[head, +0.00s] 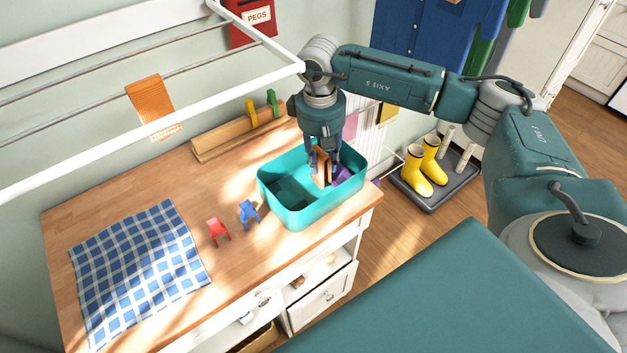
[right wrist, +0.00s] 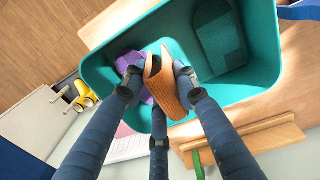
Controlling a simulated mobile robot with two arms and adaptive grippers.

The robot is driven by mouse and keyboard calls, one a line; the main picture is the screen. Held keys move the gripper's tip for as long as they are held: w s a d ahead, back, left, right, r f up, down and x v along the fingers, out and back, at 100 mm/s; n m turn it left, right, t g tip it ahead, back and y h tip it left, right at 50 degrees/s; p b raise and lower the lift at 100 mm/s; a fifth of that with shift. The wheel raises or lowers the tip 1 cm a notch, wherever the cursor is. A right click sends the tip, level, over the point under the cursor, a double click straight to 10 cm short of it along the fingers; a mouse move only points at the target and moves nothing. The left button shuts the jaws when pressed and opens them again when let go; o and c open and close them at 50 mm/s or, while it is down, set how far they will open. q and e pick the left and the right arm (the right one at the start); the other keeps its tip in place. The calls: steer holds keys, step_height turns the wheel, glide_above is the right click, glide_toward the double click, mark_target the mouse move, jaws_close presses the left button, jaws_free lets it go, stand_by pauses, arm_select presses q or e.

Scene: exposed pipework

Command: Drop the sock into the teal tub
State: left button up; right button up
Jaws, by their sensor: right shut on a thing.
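The orange-brown ribbed sock (head: 321,167) hangs between the fingers of my right gripper (head: 323,160), above and partly inside the opening of the teal tub (head: 296,218). In the right wrist view the folded sock (right wrist: 172,92) sits between the fingertips of my right gripper (right wrist: 157,82), with the tub (right wrist: 262,62) around and beneath it. I cannot tell whether the sock touches the tub floor. A purple item (head: 343,174) lies in the tub beside the sock; it also shows in the right wrist view (right wrist: 128,62). My left gripper is not in view.
A blue-checked cloth (head: 140,268), a red peg (head: 218,230) and a blue peg (head: 248,214) lie left of the tub. A wooden rail (head: 225,143) with yellow and green pegs stands behind. A white rack (head: 150,175) holding an orange cloth (head: 150,103) overhangs the counter.

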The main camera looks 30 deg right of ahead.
steer(key=o, duration=1)
steer(key=shift+o, duration=0.2)
steer(key=shift+a, duration=0.1)
steer(key=shift+r, duration=0.2)
steer(key=r, duration=0.7)
steer(key=shift+a+r, duration=0.1)
steer(key=shift+a, duration=0.1)
steer(key=shift+s, duration=0.15)
